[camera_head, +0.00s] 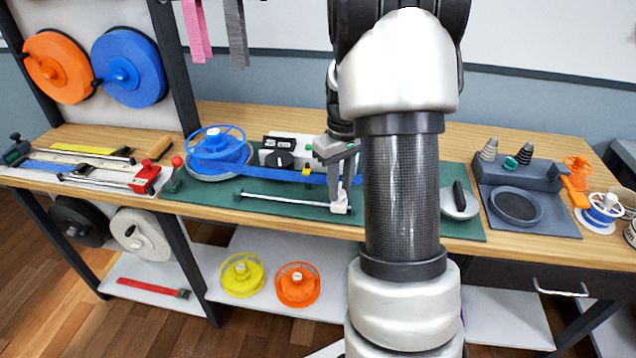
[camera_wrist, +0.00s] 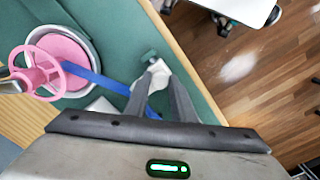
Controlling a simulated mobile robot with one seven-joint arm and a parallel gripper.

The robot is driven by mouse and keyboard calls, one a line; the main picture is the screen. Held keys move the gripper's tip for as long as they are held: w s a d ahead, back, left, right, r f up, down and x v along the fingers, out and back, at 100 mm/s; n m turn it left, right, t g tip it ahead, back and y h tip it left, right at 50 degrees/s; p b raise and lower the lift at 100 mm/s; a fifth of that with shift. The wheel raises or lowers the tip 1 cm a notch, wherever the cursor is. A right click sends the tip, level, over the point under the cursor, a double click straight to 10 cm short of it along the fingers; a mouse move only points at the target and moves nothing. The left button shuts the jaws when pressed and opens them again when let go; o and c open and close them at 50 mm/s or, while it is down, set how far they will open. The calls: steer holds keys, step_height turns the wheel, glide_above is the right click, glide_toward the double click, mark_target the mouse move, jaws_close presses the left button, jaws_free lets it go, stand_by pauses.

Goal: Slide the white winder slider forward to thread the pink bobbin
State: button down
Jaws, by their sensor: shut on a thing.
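The white winder slider (camera_head: 340,204) stands at the right end of a thin rail on the green mat. In the wrist view the slider (camera_wrist: 158,70) is between my fingertips. My gripper (camera_head: 337,168) points down and is shut on it; the fingers also show in the wrist view (camera_wrist: 160,82). The pink bobbin (camera_wrist: 66,46) sits in a round grey dish, with a spoked pink flange towards the camera. In the head view my arm hides it. A blue strap (camera_wrist: 95,78) runs past my fingers to the bobbin; I cannot tell whether it is threaded.
A blue reel (camera_head: 220,148) stands at the mat's left, beside a white and black box (camera_head: 285,150). A grey dish edge with a black handle (camera_head: 460,200) shows right of my arm. A dark tray (camera_head: 520,200) with cones lies farther right. The bench's front edge is close to the slider.

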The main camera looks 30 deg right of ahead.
steer(key=shift+s+d, duration=0.3)
steer(key=shift+d, duration=0.2)
steer(key=c, duration=1.5)
jaws_free()
steer(key=shift+s+d, duration=0.1)
steer(key=shift+r, duration=0.25)
step_height(320, 180, up, 17)
steer(key=p, duration=0.2)
steer(key=shift+p, duration=0.35)
